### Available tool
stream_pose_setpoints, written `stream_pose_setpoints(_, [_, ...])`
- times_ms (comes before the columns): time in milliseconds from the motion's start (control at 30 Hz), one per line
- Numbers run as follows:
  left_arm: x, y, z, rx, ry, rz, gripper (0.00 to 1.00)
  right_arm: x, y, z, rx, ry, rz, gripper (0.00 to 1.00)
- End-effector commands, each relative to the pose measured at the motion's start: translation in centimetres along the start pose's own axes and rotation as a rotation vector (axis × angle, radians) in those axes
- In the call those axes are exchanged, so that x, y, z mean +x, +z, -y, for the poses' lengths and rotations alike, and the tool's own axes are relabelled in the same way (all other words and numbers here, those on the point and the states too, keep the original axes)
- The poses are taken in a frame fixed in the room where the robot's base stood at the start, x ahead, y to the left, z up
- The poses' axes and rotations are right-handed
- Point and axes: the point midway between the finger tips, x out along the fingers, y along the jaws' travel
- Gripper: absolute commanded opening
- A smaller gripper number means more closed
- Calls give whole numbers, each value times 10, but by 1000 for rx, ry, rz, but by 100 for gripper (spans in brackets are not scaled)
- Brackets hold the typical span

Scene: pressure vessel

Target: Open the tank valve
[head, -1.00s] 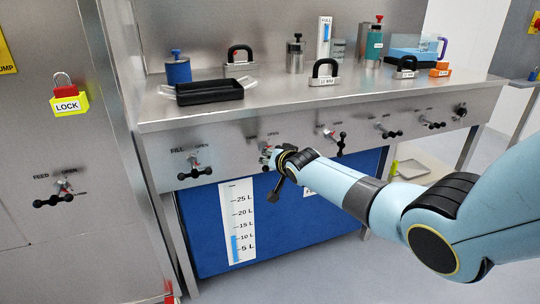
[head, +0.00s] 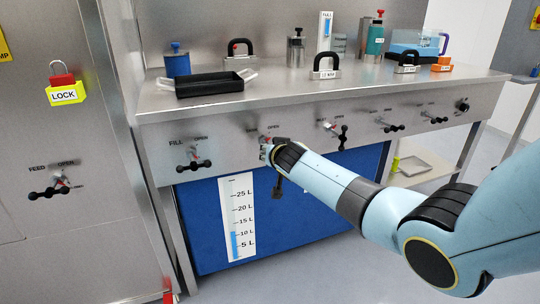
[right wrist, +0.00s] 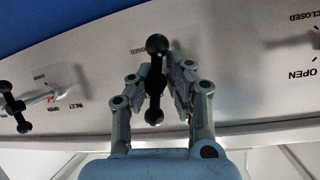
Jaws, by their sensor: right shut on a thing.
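The tank valve (right wrist: 156,46) has a black bar handle with ball ends on the steel front panel. In the right wrist view the bar runs nearly upright in the picture, between the two fingers. My right gripper (right wrist: 158,78) is shut on the handle near its middle. In the head view my right gripper (head: 267,150) is at the panel, below a partly readable OPEN label, and mostly hides the handle. The small CLOSED lettering by the valve is hard to read. My left gripper is in neither view.
The fill valve (head: 194,168) is left of my gripper, the inlet valve (head: 342,136) right of it. More valves continue rightward. Padlocks, a black tray (head: 210,88) and bottles stand on the bench above. A blue tank (head: 300,215) with a litre scale is below.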

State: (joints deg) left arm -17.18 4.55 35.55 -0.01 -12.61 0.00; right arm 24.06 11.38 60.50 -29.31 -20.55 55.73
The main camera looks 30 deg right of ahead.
Motion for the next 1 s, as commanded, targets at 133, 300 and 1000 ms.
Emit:
stream_pose_setpoints(133, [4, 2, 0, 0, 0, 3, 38, 1, 6, -9, -32, 27, 6, 0])
stream_pose_setpoints(300, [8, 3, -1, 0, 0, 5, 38, 1, 5, -9, -54, 36, 1, 0])
stream_pose_setpoints(1000, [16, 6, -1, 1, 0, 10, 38, 1, 3, -8, -113, 59, -14, 0])
